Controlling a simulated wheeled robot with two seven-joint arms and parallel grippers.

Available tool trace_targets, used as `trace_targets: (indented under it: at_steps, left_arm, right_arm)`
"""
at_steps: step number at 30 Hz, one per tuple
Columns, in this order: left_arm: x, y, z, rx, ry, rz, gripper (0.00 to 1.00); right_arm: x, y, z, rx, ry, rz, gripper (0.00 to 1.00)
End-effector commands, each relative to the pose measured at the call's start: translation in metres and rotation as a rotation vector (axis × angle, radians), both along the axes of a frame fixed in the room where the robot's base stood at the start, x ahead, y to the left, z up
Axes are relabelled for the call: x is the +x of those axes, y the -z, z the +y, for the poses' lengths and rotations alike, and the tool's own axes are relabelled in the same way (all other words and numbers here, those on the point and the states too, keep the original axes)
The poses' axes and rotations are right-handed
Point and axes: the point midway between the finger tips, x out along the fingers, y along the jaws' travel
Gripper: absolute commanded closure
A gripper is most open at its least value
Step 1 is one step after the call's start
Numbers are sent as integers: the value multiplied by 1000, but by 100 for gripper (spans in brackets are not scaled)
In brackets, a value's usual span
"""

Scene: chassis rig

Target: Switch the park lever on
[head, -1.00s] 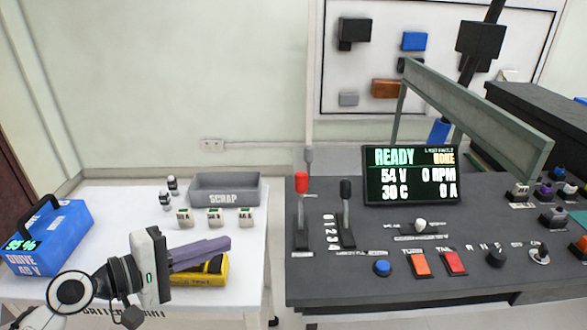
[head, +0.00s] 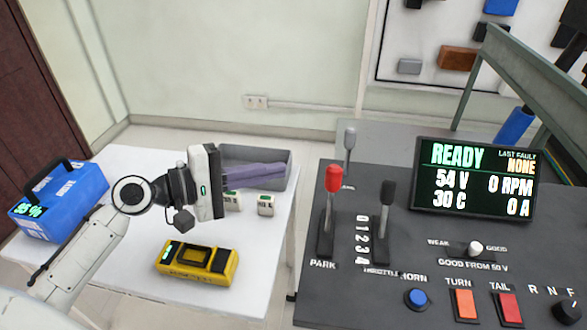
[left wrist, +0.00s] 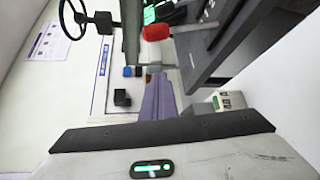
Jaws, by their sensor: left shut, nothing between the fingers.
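The park lever, with a red knob (head: 333,179) on a metal stem, stands nearly upright in its black slot at the near left of the dark console (head: 350,295); the word PARK is printed below it. My left gripper (head: 286,172) is shut and empty, its purple fingers pointing right toward the red knob, with a gap between. In the left wrist view, the shut fingers (left wrist: 157,82) lie below the red knob (left wrist: 157,32) and apart from it. My right gripper is not in view.
A black-knobbed lever (head: 387,205) stands just right of the park lever, and a grey one (head: 348,150) behind. The display (head: 475,180) reads READY. The white table (head: 120,265) holds a yellow meter (head: 197,262), a blue battery box (head: 60,200) and a grey tray (head: 280,158).

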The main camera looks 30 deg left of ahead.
Motion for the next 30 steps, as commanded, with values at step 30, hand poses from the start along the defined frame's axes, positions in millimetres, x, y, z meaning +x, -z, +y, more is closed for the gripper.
trace_targets:
  at_steps: [30]
  left_arm:
    - [39, 4, -77, 0, -1, -1, 100]
  right_arm:
    - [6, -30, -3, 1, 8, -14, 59]
